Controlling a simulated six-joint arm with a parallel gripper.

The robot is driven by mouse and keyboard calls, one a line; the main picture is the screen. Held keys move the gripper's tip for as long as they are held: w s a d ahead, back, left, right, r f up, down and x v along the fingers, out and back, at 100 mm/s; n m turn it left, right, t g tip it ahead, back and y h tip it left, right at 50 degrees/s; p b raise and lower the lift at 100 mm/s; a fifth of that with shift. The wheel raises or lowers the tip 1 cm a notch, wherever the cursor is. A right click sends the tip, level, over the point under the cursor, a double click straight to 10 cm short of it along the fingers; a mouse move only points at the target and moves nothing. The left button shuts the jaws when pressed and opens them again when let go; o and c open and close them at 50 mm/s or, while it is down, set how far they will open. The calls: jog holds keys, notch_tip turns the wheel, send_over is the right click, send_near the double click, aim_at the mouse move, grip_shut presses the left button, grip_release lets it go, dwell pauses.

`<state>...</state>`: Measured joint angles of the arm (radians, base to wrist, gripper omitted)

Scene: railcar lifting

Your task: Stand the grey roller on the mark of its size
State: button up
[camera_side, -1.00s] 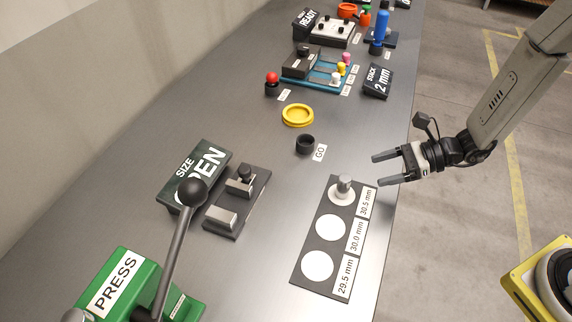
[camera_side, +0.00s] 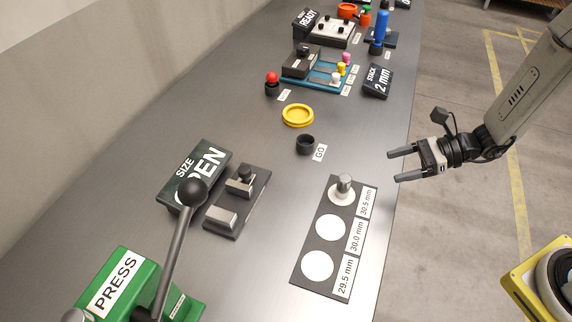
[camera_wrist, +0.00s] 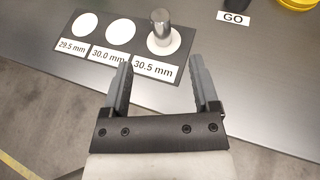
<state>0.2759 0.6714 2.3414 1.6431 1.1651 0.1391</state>
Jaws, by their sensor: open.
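The grey roller (camera_side: 345,184) stands upright on the white circle labelled 30.5 mm, at the far end of the dark mark plate (camera_side: 308,238). In the wrist view the roller (camera_wrist: 160,27) is also upright on that circle, a little toward one side of it. The 30.0 mm circle (camera_side: 331,227) and the 29.5 mm circle (camera_side: 317,266) are bare.
A green press (camera_side: 124,283) with a lever is at the front left. A black GO cup (camera_side: 305,145) and a yellow ring (camera_side: 297,115) lie farther back.

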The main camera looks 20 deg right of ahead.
jog(key=s+d+n+g+h, duration=0.1)
jog(key=s+n+g+h, duration=0.5)
jog(key=s+n, duration=0.4)
jog(key=w+d+r+n+t+h, duration=0.3)
jog(key=d+n+h, duration=0.3)
jog(key=n, duration=0.6)
jog(key=shift+w+r+n, duration=0.3)
jog(key=shift+w+r, duration=0.05)
jog(key=shift+r, duration=0.55)
